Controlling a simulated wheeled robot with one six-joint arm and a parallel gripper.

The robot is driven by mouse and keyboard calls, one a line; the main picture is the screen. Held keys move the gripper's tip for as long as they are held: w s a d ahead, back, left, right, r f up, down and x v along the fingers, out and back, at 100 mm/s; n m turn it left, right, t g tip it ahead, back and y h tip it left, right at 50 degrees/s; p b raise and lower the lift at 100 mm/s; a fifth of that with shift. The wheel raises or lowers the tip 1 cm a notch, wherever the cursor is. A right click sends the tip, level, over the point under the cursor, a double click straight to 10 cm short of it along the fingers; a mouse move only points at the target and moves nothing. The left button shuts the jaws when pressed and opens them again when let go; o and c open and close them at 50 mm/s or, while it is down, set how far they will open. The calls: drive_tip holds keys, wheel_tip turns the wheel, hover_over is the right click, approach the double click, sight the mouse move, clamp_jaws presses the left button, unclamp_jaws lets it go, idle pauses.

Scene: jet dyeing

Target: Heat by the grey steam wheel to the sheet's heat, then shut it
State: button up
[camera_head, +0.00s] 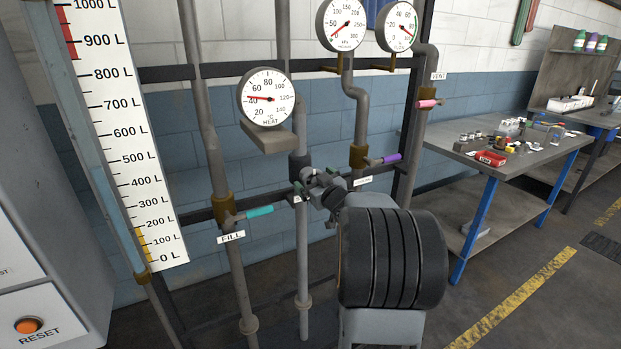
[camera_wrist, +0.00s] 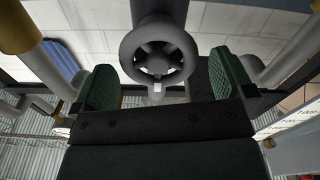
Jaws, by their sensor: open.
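The grey steam wheel (camera_wrist: 131,46) shows large in the wrist view, with spokes and a round rim. My gripper (camera_wrist: 163,88) is open, its two green-padded fingers on either side of the wheel's lower part; I cannot tell whether they touch it. In the head view my gripper (camera_head: 318,187) is at the pipe below the heat gauge and mostly hides the wheel. The heat gauge (camera_head: 266,108) is a white round dial in °C, its red needle pointing left at about 40. I see no sheet with a set heat.
Close by are the teal fill handle (camera_head: 260,211), the purple handle (camera_head: 391,158) and the pink vent handle (camera_head: 427,104). Two more gauges (camera_head: 341,22) (camera_head: 397,27) hang above. A litre scale (camera_head: 120,130) and an orange reset button (camera_head: 28,326) are left. A workbench (camera_head: 550,150) stands right.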

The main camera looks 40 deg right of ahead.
drive_tip(key=shift+w+d, duration=0.2)
drive_tip(key=shift+w, duration=1.2)
drive_tip(key=c, duration=0.9)
drive_tip(key=shift+f, duration=0.1)
drive_tip(key=n+b, duration=0.3)
drive_tip(key=shift+a+f, duration=0.1)
drive_tip(key=shift+f, duration=0.1)
drive_tip(key=n+b, duration=0.3)
drive_tip(key=shift+a+n, duration=0.1)
drive_tip(key=shift+n, duration=0.2)
drive_tip(key=shift+n+b, duration=1.2)
drive_tip(key=shift+n, duration=0.4)
drive_tip(key=shift+r, duration=0.1)
